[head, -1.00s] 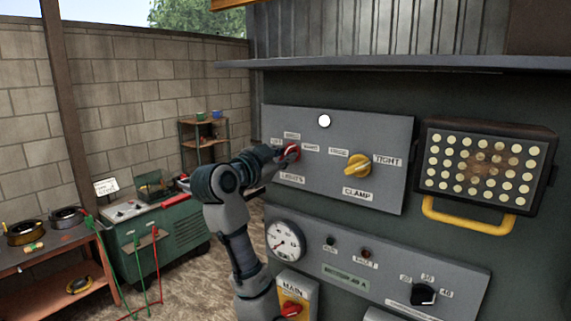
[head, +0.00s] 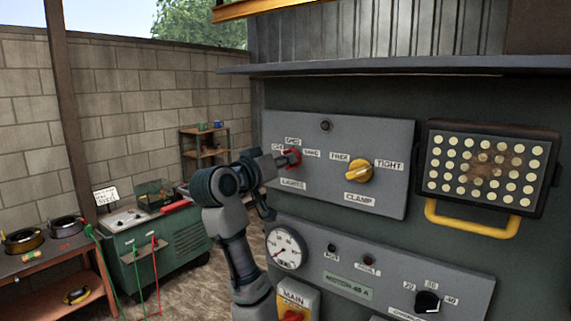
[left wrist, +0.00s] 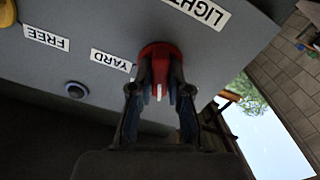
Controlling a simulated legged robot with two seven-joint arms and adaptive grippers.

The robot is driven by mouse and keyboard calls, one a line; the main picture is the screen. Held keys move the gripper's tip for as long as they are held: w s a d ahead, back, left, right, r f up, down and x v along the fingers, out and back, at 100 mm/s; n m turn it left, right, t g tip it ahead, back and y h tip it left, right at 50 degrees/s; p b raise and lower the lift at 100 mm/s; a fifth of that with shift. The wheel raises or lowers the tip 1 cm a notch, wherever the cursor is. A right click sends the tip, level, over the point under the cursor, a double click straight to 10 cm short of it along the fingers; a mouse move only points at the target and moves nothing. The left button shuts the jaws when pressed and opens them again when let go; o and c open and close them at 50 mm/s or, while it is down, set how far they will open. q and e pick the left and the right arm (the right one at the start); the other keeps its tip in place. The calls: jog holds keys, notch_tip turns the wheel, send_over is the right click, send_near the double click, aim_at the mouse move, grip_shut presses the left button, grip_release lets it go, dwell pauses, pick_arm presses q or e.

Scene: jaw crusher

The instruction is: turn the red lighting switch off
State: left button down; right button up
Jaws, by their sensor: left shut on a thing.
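The red lighting switch (head: 293,157) is a knob on the upper grey panel, above the LIGHTS label (head: 292,184). OFF stands at its left, YARD at its right, and a third label above. My left gripper (head: 284,160) is shut on the knob. In the left wrist view, upside down, the fingers (left wrist: 160,92) straddle the red knob (left wrist: 160,54). A white mark on it points down the picture, roughly toward the panel's top; its exact setting is unclear. The round lamp (head: 326,126) above is dark. My right gripper is not in view.
The yellow CLAMP knob (head: 359,171) is right of the switch on the same panel. A floodlight with a yellow handle (head: 470,220) hangs further right. A lower panel carries a gauge (head: 286,248) and a black selector (head: 427,301). A green machine (head: 180,243) stands left.

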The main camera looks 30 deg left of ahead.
pick_arm(q)
jog(key=n, duration=0.3)
jog(key=shift+w+f+n, duration=0.1)
jog(key=shift+f+n, duration=0.15)
jog(key=shift+n, duration=0.05)
jog(key=shift+n+b, duration=0.3)
jog(key=shift+n, duration=1.6)
jog(key=c, duration=1.1)
grip_release()
jog(key=shift+c, duration=0.2)
jog(key=shift+a, duration=0.15)
jog(key=shift+r, duration=0.1)
jog(key=s, duration=0.8)
jog(key=s+a, duration=0.1)
jog(key=s, duration=0.2)
jog(key=shift+s, duration=0.4)
